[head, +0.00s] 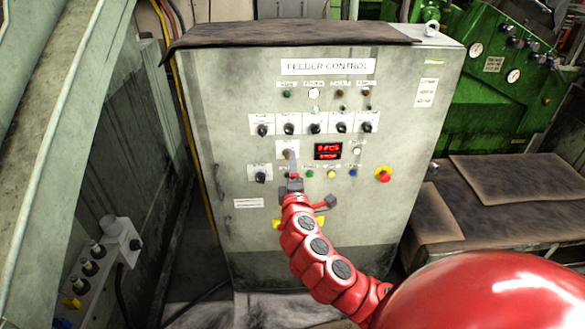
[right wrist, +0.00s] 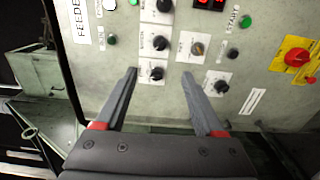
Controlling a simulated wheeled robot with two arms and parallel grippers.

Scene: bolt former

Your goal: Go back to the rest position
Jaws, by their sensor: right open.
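My right gripper (head: 295,178) is in front of the lower middle of the grey feeder control cabinet (head: 225,130), its red arm reaching in from the lower right. In the right wrist view its two grey fingers (right wrist: 160,73) are spread apart with nothing between them. They point at the panel near a black knob (right wrist: 156,73); whether they touch the panel I cannot tell. My left gripper is not in view.
The panel carries rows of knobs (head: 315,127), a red display (head: 328,151) and a red emergency stop (head: 383,174). A green machine (head: 495,110) and dark padded surface (head: 520,190) are at the right.

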